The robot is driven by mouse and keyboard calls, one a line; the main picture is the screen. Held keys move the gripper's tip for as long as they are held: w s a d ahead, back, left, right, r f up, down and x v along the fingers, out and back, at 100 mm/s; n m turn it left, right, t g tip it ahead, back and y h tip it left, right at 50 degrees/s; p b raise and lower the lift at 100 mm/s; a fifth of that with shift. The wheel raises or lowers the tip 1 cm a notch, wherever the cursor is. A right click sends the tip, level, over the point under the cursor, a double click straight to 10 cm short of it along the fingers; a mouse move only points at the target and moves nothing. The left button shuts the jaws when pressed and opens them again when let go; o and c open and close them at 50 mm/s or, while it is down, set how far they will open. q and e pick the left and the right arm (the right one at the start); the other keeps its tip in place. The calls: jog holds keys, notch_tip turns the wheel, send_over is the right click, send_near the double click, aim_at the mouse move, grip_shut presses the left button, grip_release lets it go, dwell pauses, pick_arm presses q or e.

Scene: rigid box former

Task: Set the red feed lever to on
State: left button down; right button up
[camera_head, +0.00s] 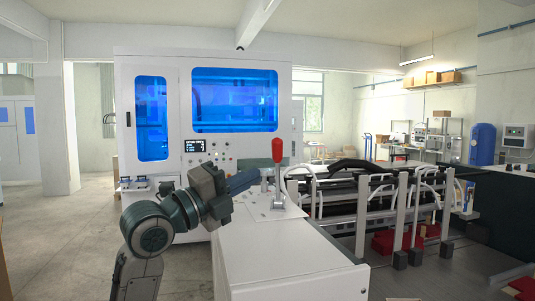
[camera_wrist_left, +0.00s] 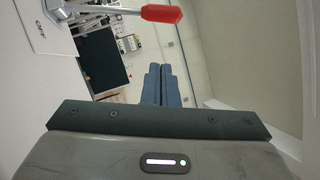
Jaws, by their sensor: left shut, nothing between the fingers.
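The red feed lever (camera_head: 277,150) stands upright in the head view, its red grip at the top of a metal shaft. The shaft rises from a mount on a light plate (camera_head: 270,209) on the white machine top. In the left wrist view the red grip (camera_wrist_left: 161,14) shows at the top, at the end of its metal arm. My left gripper (camera_head: 257,173) is shut and empty, just left of the lever and lower than its red grip. Its closed fingers (camera_wrist_left: 162,84) point toward the grip in the wrist view, with a visible gap. My right gripper is not in view.
A white machine cabinet (camera_head: 156,65) with blue windows and a control panel (camera_head: 195,146) stands behind the lever. A conveyor frame with posts (camera_head: 362,215) is on the right. The white housing top (camera_head: 285,250) in front is clear.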

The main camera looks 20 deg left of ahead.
aim_at(276, 150)
pick_arm(q)
jog(key=w+d+r+p, duration=0.1)
jog(key=w+r+p, duration=0.2)
jog(key=w, duration=0.4)
jog(key=shift+w+d+p, duration=0.15)
jog(key=shift+d+p, duration=0.1)
jog(key=shift+p, duration=0.05)
jog(key=shift+w+a+r+n+y+p, duration=0.1)
jog(key=shift+w+r+n+y+p, duration=0.25)
jog(key=shift+r+p, duration=0.35)
jog(key=w+a+n+g+y+p, duration=0.1)
jog(key=w+n+p, duration=0.1)
jog(key=w, duration=0.4)
jog(key=w+a+r+n+g+y+p, duration=0.1)
jog(key=w+a+n+g+p, duration=0.1)
jog(key=w+p, duration=0.2)
jog(key=w, duration=0.3)
jog(key=shift+r, duration=0.2)
